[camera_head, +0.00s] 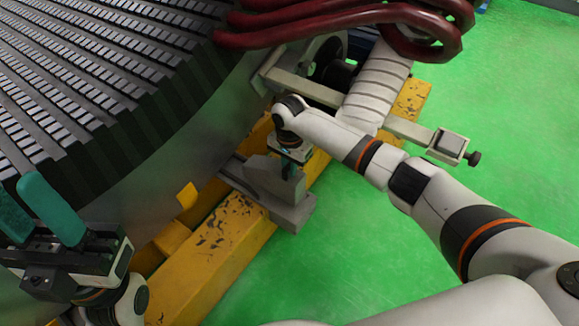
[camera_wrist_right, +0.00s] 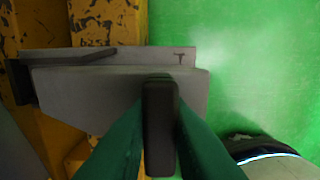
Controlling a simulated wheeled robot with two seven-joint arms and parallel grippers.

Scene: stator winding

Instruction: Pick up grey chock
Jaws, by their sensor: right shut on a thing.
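The grey chock (camera_head: 271,181) sits on the yellow beam at the foot of the big stator. In the right wrist view the grey chock (camera_wrist_right: 85,95) lies across the yellow beam, its right end over the green floor. My right gripper (camera_head: 288,174) reaches down onto the chock and is shut on it. In the right wrist view its green fingers come together at a dark upright part (camera_wrist_right: 160,125) in front of the chock; the exact contact is hidden. My left gripper (camera_head: 40,212) is at the lower left, open and empty, its teal fingers apart and pointing up.
The large ribbed stator (camera_head: 95,75) fills the upper left. The worn yellow beam (camera_head: 220,250) runs diagonally beneath it. Dark red pipes (camera_head: 300,22) and a grey clamp bar (camera_head: 405,130) are at the upper middle. Green floor (camera_head: 480,130) is open at the right.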

